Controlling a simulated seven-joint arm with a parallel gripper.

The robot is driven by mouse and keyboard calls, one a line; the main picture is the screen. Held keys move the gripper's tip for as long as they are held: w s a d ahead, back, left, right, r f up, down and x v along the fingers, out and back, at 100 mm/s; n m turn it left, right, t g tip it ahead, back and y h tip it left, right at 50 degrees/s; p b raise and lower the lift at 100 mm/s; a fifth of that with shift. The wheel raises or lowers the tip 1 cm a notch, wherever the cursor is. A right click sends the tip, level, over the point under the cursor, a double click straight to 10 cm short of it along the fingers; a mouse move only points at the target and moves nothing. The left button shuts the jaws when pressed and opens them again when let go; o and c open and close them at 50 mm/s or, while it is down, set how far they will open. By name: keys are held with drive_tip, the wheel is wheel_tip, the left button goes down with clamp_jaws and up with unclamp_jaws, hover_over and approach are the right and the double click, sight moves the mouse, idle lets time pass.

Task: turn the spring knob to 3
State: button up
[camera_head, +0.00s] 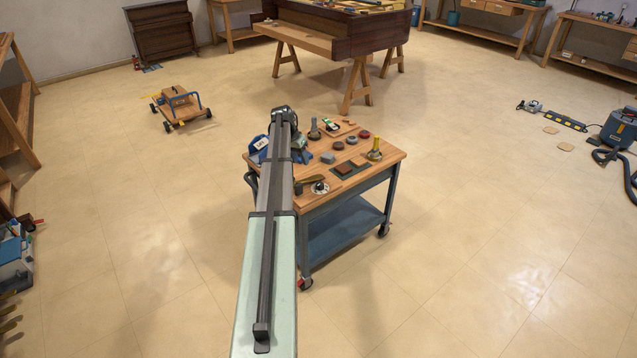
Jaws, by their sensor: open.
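A small round pale disc with a dark centre (320,187) lies near the front left of the wooden cart top, close to my arm. It may be the spring knob, but it is too small to tell, and no numbers can be read. My arm reaches from the bottom of the view up over the left side of the cart and ends in a dark joint at the cart's back left. My gripper cannot be made out; the arm seems to hide it.
The cart (335,201) holds several small items, among them a brass-coloured upright piece (375,149), red and grey round pieces, and a blue item (258,144) at the left. A low wheeled trolley (182,107) stands behind left. A large wooden piano case (334,30) stands behind.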

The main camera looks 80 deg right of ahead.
sight(320, 184)
drive_tip(key=s+f+m, duration=0.2)
drive_tip(key=f+m, duration=0.2)
drive_tip(key=s+d+f+m+g+y, duration=0.1)
drive_tip(key=s+f+m, duration=0.2)
drive_tip(key=f+m, duration=0.1)
drive_tip(key=s+f+m, duration=0.2)
drive_tip(key=f+m, duration=0.2)
drive_tip(key=m, duration=0.1)
drive_tip(key=shift+s+d+f+g+y, duration=0.15)
drive_tip(key=shift+g+y, duration=0.25)
idle(0.4)
drive_tip(key=c, duration=0.7)
